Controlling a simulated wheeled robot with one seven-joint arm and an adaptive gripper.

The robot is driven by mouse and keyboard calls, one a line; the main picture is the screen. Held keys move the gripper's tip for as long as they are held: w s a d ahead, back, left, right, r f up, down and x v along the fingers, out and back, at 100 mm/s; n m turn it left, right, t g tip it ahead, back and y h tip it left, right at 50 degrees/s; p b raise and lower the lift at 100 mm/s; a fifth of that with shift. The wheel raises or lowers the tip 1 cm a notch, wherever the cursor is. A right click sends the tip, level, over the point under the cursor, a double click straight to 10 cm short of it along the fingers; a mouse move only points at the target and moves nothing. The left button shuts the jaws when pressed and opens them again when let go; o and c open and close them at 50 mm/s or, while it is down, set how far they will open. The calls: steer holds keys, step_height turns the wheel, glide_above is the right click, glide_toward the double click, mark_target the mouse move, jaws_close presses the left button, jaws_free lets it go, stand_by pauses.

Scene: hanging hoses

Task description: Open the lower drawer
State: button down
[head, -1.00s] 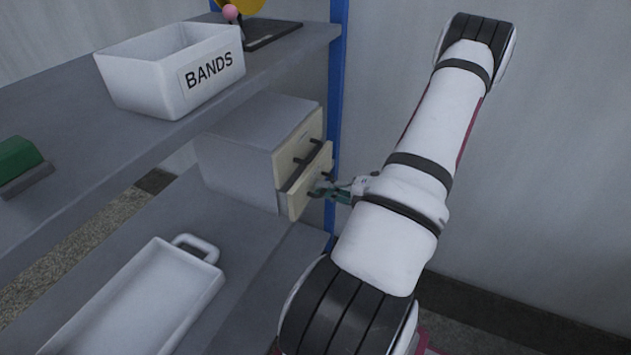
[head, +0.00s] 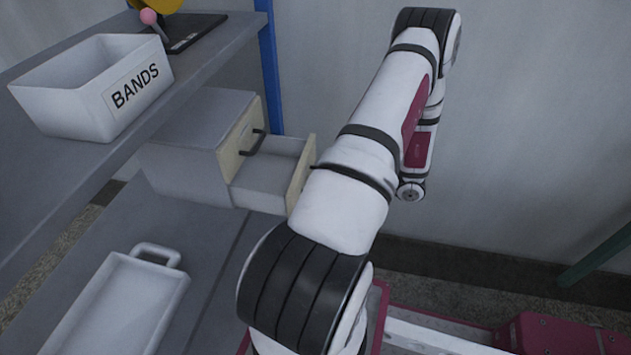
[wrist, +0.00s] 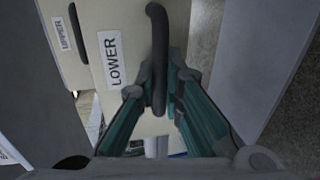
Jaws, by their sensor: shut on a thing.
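The lower drawer (head: 272,174) is pulled out of the grey cabinet (head: 185,160), and its inside, as far as it shows, looks empty. Its cream front with a LOWER label (wrist: 113,59) fills the middle of the wrist view. The dark handle (wrist: 157,65) of the lower drawer runs between my gripper's fingers. My gripper (wrist: 158,80) is shut on this handle. In the head view my arm hides the gripper and the handle. The upper drawer (head: 240,138) is closed, with its dark handle showing; its UPPER label (wrist: 62,33) shows in the wrist view.
A white BANDS bin (head: 95,90) stands on the upper shelf, with a dark flat board (head: 190,32) behind it. A white handled tray (head: 120,305) lies on the lower shelf. A blue post (head: 267,70) stands just behind the cabinet. Open floor lies to the right.

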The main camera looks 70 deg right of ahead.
steer(key=c, duration=2)
jaws_free()
steer(key=shift+o, duration=0.2)
steer(key=shift+s, duration=0.1)
steer(key=v, duration=1.1)
steer(key=shift+s, duration=0.4)
steer(key=shift+d, duration=0.1)
